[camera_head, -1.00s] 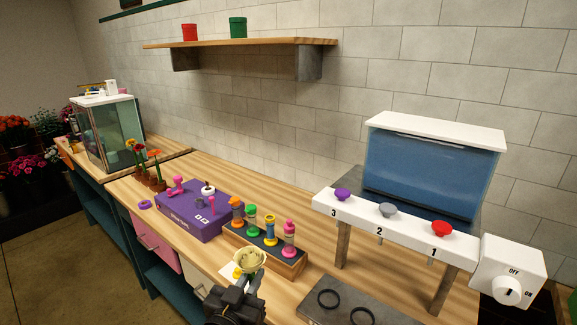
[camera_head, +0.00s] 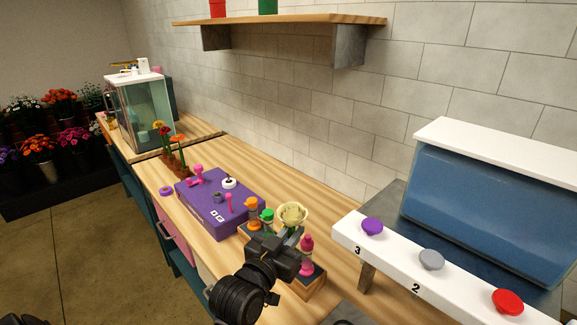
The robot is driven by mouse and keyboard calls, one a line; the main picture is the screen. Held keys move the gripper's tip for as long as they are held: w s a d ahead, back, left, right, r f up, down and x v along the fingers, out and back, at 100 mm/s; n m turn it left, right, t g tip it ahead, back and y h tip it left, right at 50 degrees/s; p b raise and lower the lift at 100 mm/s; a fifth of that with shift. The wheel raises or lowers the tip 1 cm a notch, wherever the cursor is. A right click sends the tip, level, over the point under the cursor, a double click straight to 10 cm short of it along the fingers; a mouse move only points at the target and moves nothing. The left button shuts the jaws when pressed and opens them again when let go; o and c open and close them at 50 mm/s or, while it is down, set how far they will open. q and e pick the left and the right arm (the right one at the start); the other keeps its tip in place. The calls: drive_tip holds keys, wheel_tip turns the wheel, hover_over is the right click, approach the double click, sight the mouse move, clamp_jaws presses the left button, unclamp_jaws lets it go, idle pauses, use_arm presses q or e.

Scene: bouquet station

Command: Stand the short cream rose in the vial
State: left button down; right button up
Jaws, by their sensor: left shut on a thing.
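The cream rose (camera_head: 291,215) is a pale round bloom held upright above the rack of coloured bottles. My left gripper (camera_head: 287,241) is shut on it just below the bloom; its stem is mostly hidden by the gripper. The rack (camera_head: 312,284) holds an orange bottle (camera_head: 253,209), a green-capped bottle (camera_head: 267,216) and a pink bottle (camera_head: 306,258); my gripper hides its middle. I cannot make out a vial for certain.
A purple box (camera_head: 215,212) with small pink, white and grey items stands left of the rack. Potted flowers (camera_head: 175,155) and a glass tank (camera_head: 141,110) are farther back. A white panel with coloured knobs (camera_head: 429,260) stands close on the right. Bare wood lies behind the rack.

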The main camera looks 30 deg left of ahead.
sight(287, 202)
use_arm(q)
drive_tip(key=shift+m+h, duration=0.3)
drive_tip(key=shift+m, duration=0.1)
drive_tip(key=w+r, duration=0.1)
drive_tip(key=r, duration=0.1)
drive_tip(key=w+a+r+p, duration=0.1)
drive_tip(key=r, duration=0.1)
drive_tip(key=w+r, duration=0.2)
drive_tip(key=r, duration=0.1)
drive_tip(key=shift+a, duration=0.4)
drive_tip(key=w+a+r+m+g+h+p, duration=0.1)
drive_tip(key=m+g+h, duration=0.1)
drive_tip(key=m+h, duration=0.1)
drive_tip(key=w+a+r+m+g+h+p, duration=0.1)
drive_tip(key=r+m+g+h, duration=0.1)
drive_tip(key=h, duration=0.3)
drive_tip(key=w+a+r+m+g+h+p, duration=0.1)
drive_tip(key=m+g+h, duration=0.1)
drive_tip(key=m+h, duration=0.1)
drive_tip(key=shift+r+m+g+h, duration=0.15)
drive_tip(key=shift+m+g+h, duration=0.2)
drive_tip(key=shift+h, duration=0.35)
use_arm(e)
drive_tip(key=r, duration=0.5)
drive_tip(key=shift+w+a, duration=0.1)
drive_tip(key=shift+w, duration=0.15)
